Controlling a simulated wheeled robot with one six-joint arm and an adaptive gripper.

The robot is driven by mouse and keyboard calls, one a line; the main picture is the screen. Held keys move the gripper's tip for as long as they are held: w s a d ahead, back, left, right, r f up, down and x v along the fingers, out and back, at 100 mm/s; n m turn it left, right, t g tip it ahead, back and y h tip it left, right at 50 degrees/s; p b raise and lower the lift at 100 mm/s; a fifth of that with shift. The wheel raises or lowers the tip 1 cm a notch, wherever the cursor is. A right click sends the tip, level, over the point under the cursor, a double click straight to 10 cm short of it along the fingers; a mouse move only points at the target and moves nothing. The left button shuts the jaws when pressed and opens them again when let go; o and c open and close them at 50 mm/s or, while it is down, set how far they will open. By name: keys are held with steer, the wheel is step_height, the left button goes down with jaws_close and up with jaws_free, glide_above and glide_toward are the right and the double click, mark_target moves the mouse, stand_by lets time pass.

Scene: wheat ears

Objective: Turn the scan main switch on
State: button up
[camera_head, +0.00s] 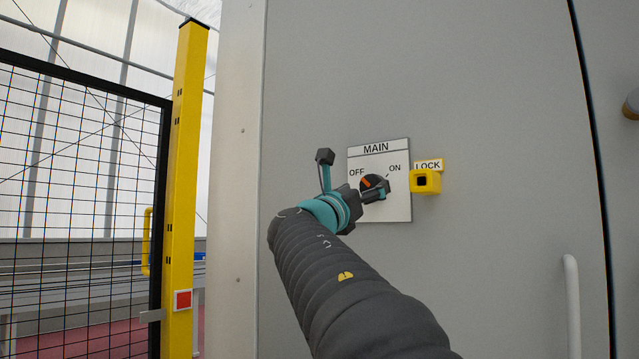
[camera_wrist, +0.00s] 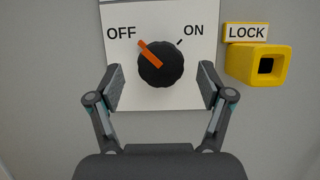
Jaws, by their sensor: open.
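The main switch is a round black knob (camera_wrist: 162,68) with an orange pointer (camera_wrist: 150,54) turned toward the word OFF at upper left. A short black mark stands by the word ON at upper right. The knob sits on a white plate (camera_head: 396,207) labelled MAIN, on a grey cabinet. My gripper (camera_wrist: 160,88) is open, with one finger on each side of the knob and gaps showing between fingers and knob. In the head view my gripper (camera_head: 366,194) partly covers the knob (camera_head: 374,182).
A yellow lock block (camera_head: 426,182) with a square dark hole juts out just right of the plate, labelled LOCK. A white handle (camera_head: 572,305) is at lower right. A yellow post (camera_head: 186,180) and black mesh fence (camera_head: 75,150) stand at left.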

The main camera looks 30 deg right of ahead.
mark_target(373, 187)
steer(key=shift+x, duration=1.4)
steer(key=c, duration=1.2)
steer(key=shift+o, duration=0.2)
steer(key=shift+d, duration=0.1)
